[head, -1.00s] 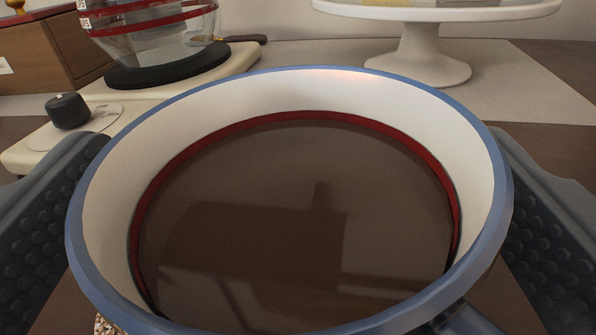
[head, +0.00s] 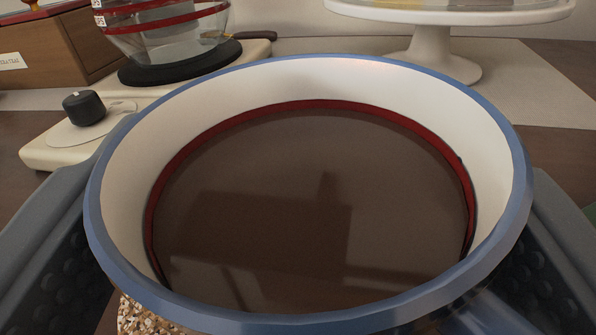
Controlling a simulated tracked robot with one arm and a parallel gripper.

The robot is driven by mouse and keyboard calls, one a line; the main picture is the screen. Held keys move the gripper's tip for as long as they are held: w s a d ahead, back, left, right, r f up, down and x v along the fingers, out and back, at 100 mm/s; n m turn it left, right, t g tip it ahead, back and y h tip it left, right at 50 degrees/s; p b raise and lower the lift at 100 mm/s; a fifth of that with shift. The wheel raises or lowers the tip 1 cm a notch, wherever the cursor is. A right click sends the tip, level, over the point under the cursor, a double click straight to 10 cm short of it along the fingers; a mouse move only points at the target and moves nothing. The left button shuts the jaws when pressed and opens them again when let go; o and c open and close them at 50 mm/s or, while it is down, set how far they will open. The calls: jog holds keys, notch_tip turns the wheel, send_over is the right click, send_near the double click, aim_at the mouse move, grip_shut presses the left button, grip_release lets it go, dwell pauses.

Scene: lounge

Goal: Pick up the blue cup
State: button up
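The blue cup (head: 515,225) fills the middle of the head view. It has a blue rim, a white inner wall with a red ring, and dark brown liquid inside that mirrors shapes. It stands upright, with most of its outer body hidden under the rim. My gripper (head: 310,255) is around it, with one dark studded finger on the left and one on the right. The finger ends go out of sight behind the rim. I cannot see whether the pads touch the cup's sides.
Behind the cup at left is a cream appliance base (head: 45,150) with a black knob (head: 83,107) and a glass jug (head: 165,40). A white stand (head: 432,55) is behind at right. A wooden box (head: 45,60) is far left. A speckled thing (head: 135,318) shows below the rim.

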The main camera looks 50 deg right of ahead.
aim_at(309, 295)
jog(key=shift+a+r+p, duration=0.1)
jog(key=shift+r+p, duration=0.35)
jog(key=shift+r, duration=1.2)
jog(key=shift+s+a, duration=0.5)
jog(key=shift+s, duration=0.25)
jog(key=s+a+b, duration=0.4)
jog(key=s+a, duration=0.3)
jog(key=s, duration=0.2)
jog(key=shift+s+r, duration=0.2)
jog(key=shift+r, duration=0.15)
jog(key=shift+s+a+b, duration=0.25)
jog(key=shift+a+b, duration=0.05)
jog(key=shift+b, duration=0.85)
jog(key=shift+s+a+r+b, duration=0.15)
jog(key=shift+s+a+b, duration=0.35)
jog(key=shift+b, duration=1.3)
